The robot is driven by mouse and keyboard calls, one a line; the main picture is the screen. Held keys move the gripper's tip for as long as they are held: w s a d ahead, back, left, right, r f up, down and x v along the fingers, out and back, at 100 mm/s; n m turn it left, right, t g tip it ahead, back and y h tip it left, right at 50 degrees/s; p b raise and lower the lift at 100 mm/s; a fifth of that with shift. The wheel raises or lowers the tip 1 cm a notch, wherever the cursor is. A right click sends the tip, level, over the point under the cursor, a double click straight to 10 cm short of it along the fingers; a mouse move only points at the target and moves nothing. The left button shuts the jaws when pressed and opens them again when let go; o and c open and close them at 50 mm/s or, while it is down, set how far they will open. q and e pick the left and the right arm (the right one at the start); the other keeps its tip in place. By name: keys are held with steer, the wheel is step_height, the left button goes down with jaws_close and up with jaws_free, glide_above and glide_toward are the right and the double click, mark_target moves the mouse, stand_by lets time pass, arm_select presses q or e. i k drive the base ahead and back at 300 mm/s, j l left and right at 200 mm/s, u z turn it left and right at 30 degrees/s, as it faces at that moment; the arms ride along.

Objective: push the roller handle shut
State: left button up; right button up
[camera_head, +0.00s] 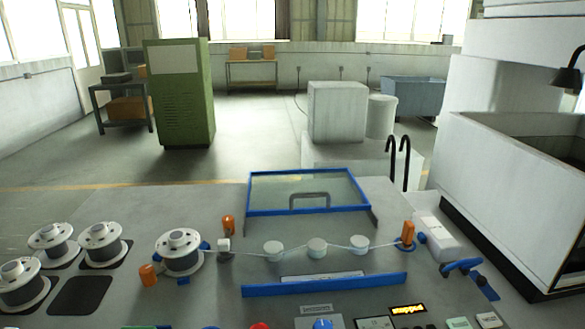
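Three pale rollers (317,247) stand in a row on the grey machine top, with a thin wire running along them. An orange handle (408,232) stands upright at the right end of the row, beside a small blue knob. A second orange handle (228,224) stands at the left end, above a small white roller (223,245). A third orange piece (148,275) is left of the wire spool (180,252). I cannot tell which of these is the roller handle, nor whether it is open or shut. Neither of my grippers is in view.
A blue-framed clear cover (308,192) stands raised behind the rollers. A blue bar (325,284) lies in front. Several spools (103,242) sit at left, and a blue lever (462,265) at right. Buttons and a lit display (408,309) line the front edge.

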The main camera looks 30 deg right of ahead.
mark_target(467, 263)
steer(key=z, duration=2.1)
